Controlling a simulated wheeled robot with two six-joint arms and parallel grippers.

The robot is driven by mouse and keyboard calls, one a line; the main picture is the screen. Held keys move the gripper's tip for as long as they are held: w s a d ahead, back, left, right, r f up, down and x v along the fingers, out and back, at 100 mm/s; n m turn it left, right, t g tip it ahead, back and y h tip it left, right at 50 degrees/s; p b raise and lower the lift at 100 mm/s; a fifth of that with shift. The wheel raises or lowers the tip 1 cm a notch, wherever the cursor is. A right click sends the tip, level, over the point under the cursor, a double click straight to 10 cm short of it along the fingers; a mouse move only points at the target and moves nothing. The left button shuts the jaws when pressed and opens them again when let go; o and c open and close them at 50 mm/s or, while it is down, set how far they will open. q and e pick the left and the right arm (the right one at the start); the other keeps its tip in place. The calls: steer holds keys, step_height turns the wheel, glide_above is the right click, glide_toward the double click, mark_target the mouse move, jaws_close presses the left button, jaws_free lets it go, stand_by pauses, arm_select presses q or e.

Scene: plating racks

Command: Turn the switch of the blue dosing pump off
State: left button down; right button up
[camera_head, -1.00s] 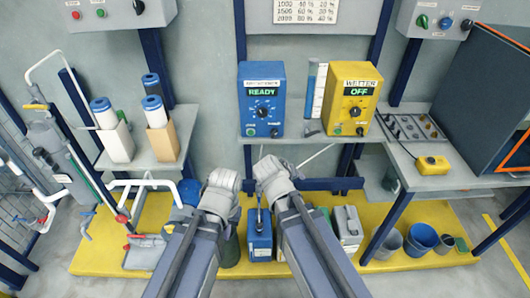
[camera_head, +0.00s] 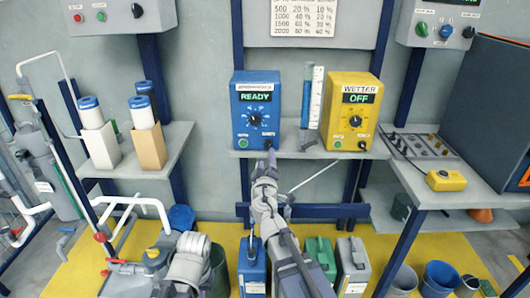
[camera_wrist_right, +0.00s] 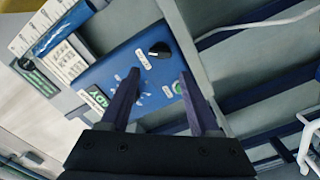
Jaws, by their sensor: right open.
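The blue dosing pump (camera_head: 254,92) stands on the shelf with its display reading READY. Its dial is in mid-face, with a green button at lower left. The black switch knob (camera_wrist_right: 159,50) shows clearly in the right wrist view on the pump's blue face (camera_wrist_right: 118,58), near the green button (camera_wrist_right: 178,87). My right gripper (camera_wrist_right: 158,75) is open and empty, its fingers pointing at the face with the knob just beyond the gap between their tips.
White bottles (camera_head: 143,112) stand on the left shelf. Canisters (camera_head: 352,268) and buckets (camera_head: 440,278) stand below.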

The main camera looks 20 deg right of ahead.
mark_target(267, 146)
steer(key=x, duration=0.7)
steer(key=shift+w+d, duration=0.15)
steer(key=shift+w, duration=0.2)
steer(key=shift+c, duration=0.4)
jaws_close()
